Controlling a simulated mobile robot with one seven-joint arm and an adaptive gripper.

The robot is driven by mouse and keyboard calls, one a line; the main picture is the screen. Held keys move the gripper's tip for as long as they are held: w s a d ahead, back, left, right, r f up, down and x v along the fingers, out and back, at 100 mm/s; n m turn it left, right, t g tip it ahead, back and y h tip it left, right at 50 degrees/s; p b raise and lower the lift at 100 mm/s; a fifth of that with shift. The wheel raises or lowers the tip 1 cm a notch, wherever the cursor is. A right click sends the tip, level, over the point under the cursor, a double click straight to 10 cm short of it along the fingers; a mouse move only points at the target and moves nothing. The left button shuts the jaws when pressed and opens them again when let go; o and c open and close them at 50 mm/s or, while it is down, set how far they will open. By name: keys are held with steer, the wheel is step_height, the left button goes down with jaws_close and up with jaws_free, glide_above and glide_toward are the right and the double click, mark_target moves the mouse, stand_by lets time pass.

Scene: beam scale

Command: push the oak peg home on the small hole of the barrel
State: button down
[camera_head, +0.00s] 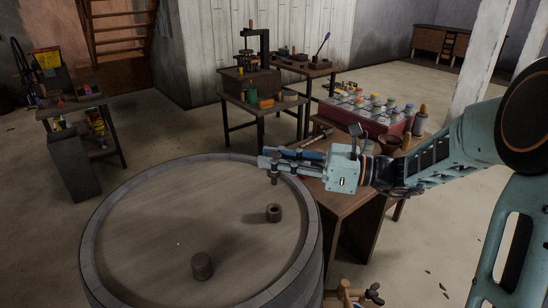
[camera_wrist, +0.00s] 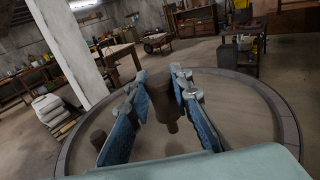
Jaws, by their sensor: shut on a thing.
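My gripper (camera_head: 268,164) is above the far right part of the barrel top (camera_head: 170,205). Its fingers are shut on a brown wooden peg (camera_head: 274,179), whose lower end hangs below them. In the wrist view the peg (camera_wrist: 162,103) stands upright between the blue finger pads, wider at the top and narrower below. I cannot tell whether its lower end touches the barrel top. A short ring with a dark opening (camera_head: 274,212) stands on the barrel top nearer the head camera. A dark brown stub (camera_head: 202,266) stands near the front. I cannot make out the small hole.
A raised stave rim (camera_head: 95,218) surrounds the barrel top, whose left and middle are mostly bare. A wooden table (camera_head: 345,207) adjoins the barrel at the right, with a red crate of jars (camera_head: 368,117) behind. A press bench (camera_head: 250,85) stands further back.

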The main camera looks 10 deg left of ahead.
mark_target(274, 182)
steer(key=shift+r, duration=0.15)
steer(key=shift+f+b, duration=1.35)
steer(key=shift+f, duration=1.55)
steer(key=shift+f, duration=0.3)
steer(key=shift+f+b, duration=1)
steer(key=shift+f, duration=0.9)
steer(key=shift+f, duration=0.15)
steer(key=c, duration=1.7)
jaws_free()
steer(key=shift+o, duration=0.2)
